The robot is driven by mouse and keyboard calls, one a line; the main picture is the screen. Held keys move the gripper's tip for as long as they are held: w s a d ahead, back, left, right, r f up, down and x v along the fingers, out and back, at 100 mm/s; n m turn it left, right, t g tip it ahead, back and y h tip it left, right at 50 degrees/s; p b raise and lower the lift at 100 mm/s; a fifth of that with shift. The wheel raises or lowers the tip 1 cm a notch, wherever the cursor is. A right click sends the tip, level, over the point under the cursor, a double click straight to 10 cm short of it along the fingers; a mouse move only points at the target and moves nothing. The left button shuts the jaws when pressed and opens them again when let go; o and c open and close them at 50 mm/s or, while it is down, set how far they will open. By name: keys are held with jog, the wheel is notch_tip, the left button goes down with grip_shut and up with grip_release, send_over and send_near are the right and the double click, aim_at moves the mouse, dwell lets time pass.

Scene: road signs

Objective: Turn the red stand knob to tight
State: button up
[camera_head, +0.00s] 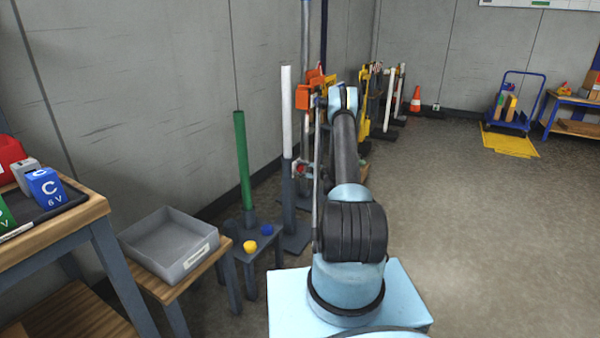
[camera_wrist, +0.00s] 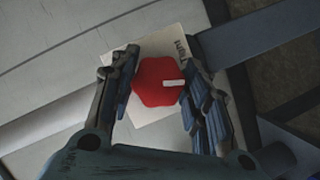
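The red knob (camera_wrist: 155,85) sits over a pale label plate (camera_wrist: 196,32) in the wrist view. A white pointer mark on the knob points right in the picture. In the head view a small red spot (camera_head: 301,169), seemingly the knob, shows by the white post (camera_head: 287,115), left of my arm. My arm hides part of that stand.
A green post (camera_head: 243,160) and a low grey stand with yellow (camera_head: 250,247) and blue (camera_head: 267,229) knobs are to the left. A grey bin (camera_head: 165,243) sits on a wooden table. Open floor (camera_head: 470,230) lies to the right.

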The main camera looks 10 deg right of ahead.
aim_at(302, 169)
jog(key=shift+o, duration=0.9)
jog(key=v, duration=0.7)
jog(key=shift+s+d, duration=0.15)
